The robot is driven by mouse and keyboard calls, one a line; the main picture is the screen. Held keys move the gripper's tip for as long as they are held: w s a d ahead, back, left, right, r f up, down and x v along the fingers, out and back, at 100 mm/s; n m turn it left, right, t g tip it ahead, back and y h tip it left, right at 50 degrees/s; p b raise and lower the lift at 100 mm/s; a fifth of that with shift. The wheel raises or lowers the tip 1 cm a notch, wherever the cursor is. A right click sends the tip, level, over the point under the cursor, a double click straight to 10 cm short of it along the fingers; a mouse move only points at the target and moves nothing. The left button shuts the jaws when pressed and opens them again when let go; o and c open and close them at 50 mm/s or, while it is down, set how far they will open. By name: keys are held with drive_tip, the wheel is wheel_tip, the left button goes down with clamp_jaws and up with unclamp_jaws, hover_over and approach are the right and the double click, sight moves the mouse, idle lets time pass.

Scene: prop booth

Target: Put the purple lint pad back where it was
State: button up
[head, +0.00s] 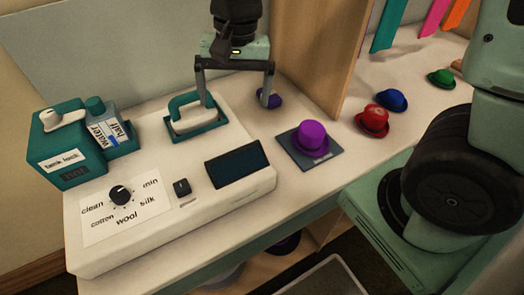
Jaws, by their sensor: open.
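A small dark purple pad (273,101), which looks like the lint pad, lies on the pale counter behind the white machine. The right finger of my gripper (237,102) partly covers it. My gripper points down with its fingers wide apart and nothing between them. Its left finger is over the iron (193,117) with the teal handle; I cannot tell whether it touches the iron or the pad. A brighter purple hat (312,138) sits on a dark grey square plate (298,158) to the right of the machine.
The white machine (100,245) has a knob, a switch and a dark screen. A teal water tank (75,150) stands at its left. Red (372,121), blue (391,100) and green (441,78) hats stand beyond a wooden partition (318,50). Ribbons hang above them.

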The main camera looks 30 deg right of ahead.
drive_tip(key=s+a+n, duration=0.2)
drive_tip(key=s+n, duration=0.4)
drive_tip(key=s, duration=0.2)
drive_tip(key=s+a+n, duration=0.1)
drive_tip(key=s+n, duration=0.5)
drive_tip(key=s, duration=0.3)
drive_tip(key=shift+a+n+h, duration=0.35)
drive_tip(key=shift+n+h, duration=0.05)
drive_tip(key=shift+r, duration=0.1)
